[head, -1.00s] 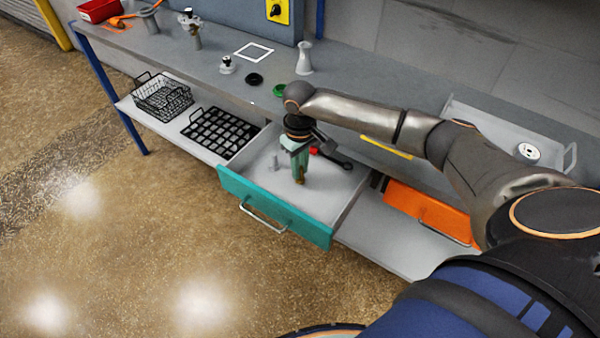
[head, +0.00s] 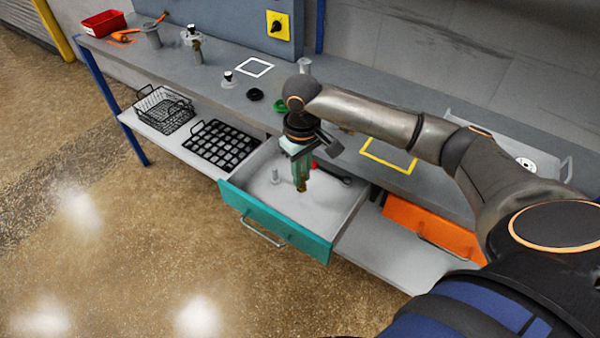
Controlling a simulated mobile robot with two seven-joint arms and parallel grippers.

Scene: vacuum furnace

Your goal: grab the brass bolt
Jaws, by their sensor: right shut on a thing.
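My right gripper (head: 301,179) points down into the open teal drawer (head: 275,222). It is shut on the brass bolt (head: 302,187), a small brownish-gold piece showing at the fingertips. Most of the bolt is hidden by the fingers, and I cannot tell whether it touches the drawer floor. A grey bolt-like piece (head: 275,176) stands upright in the drawer to the left of the gripper. My left gripper is not in view.
A wrench with a red part (head: 334,174) lies in the drawer, right of the gripper. An orange drawer (head: 428,225) is to the right. A black grid tray (head: 220,146) and a wire basket (head: 163,110) sit on the lower shelf. The bench above carries a red bin (head: 103,24).

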